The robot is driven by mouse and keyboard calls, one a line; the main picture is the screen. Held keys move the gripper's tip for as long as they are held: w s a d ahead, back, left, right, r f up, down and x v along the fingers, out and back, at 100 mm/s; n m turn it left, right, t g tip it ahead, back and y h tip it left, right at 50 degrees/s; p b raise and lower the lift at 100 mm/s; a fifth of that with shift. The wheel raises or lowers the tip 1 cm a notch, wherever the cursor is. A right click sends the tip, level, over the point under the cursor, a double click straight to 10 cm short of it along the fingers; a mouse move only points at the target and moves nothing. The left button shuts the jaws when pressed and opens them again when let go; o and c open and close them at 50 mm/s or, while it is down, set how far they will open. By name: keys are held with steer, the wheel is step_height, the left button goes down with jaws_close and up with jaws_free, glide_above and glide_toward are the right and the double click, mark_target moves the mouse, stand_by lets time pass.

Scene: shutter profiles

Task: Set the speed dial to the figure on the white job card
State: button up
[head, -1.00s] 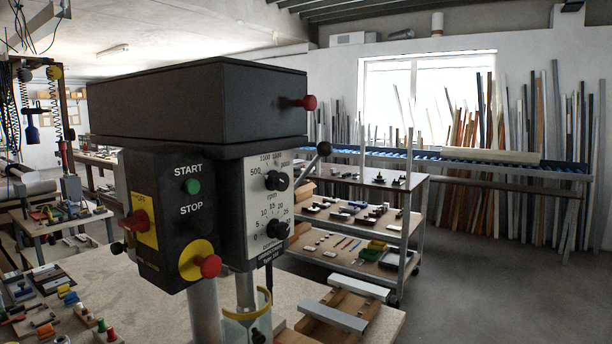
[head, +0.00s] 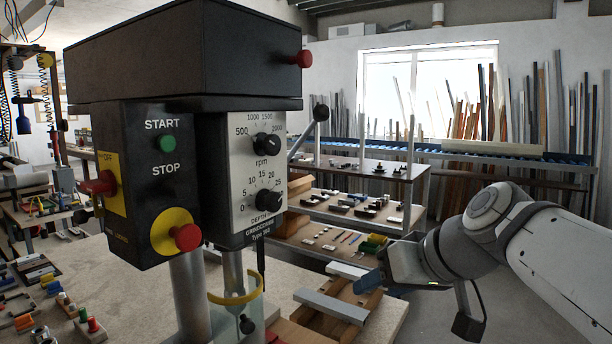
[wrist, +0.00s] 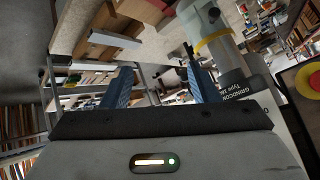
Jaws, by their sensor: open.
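The speed dial (head: 266,144), a black knob marked rpm, is on the white front panel (head: 245,215) of the drill press. Figures from 500 to 2000 run around it; its pointer is too small to read surely. A second black knob, the depth dial (head: 268,200), is below it. My gripper (head: 370,281) is at the lower right of the head view, open, empty and apart from the panel. Its blue fingers (wrist: 160,82) stand wide apart in the wrist view, where the panel's lower part (wrist: 262,92) shows to their right. I cannot make out a white job card.
The press has a green START button (head: 167,143), a red stop button (head: 187,237), a red switch (head: 100,184) and a black-knobbed lever (head: 321,113) at the right. A yellow-rimmed guard (head: 237,290) hangs below. A shelf trolley (head: 400,225) stands behind.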

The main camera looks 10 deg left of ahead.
steer(key=w+a+r+n+t+y+b, duration=0.1)
steer(key=w+a+r+n+y+b, duration=0.35)
steer(key=a+r, duration=0.35)
steer(key=n+y+b, duration=0.2)
steer(key=n+y, duration=0.2)
steer(key=y, duration=0.1)
glide_toward(276, 143)
steer(key=a, duration=0.1)
steer(key=p+x, duration=0.2)
steer(key=x, duration=0.5)
steer(key=shift+w, duration=0.2)
steer(key=shift+w+a, duration=0.2)
steer(key=shift+a, duration=0.25)
steer(key=c, duration=0.9)
